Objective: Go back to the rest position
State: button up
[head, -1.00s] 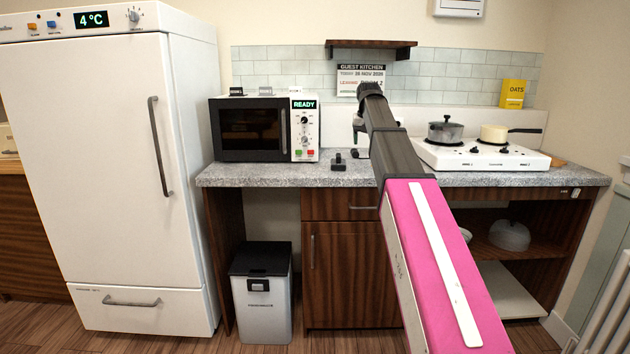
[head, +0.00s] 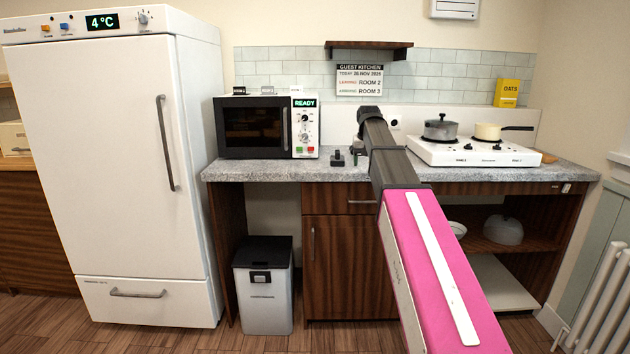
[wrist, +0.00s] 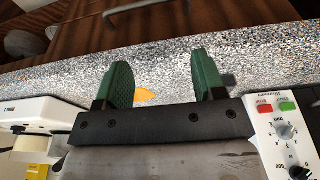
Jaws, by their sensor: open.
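My gripper shows in the wrist view (wrist: 160,82) with its two green fingers spread wide apart. Nothing is held between them. They hang above the speckled grey worktop (head: 270,172), which also shows in the wrist view (wrist: 265,55). A small orange-yellow patch (wrist: 145,95) shows between the fingers, partly hidden by the gripper body; I cannot tell what it is. In the head view my pink and dark arm reaches forward over the worktop, and the fingers are hidden.
A microwave (head: 267,126) stands left of my arm, a white hob (head: 474,152) with a grey pot (head: 440,130) and a cream pan (head: 488,132) to the right. A small dark object (head: 337,158) sits on the worktop. A fridge (head: 110,180) and bin (head: 264,290) stand left.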

jog(key=s+f+g, duration=0.1)
jog(key=s+f, duration=0.6)
jog(key=f, duration=0.6)
jog(key=s+f, duration=0.7)
jog(key=f, duration=0.5)
jog(key=s+f+g, duration=0.1)
jog(key=s+f, duration=1.5)
jog(key=s, duration=0.2)
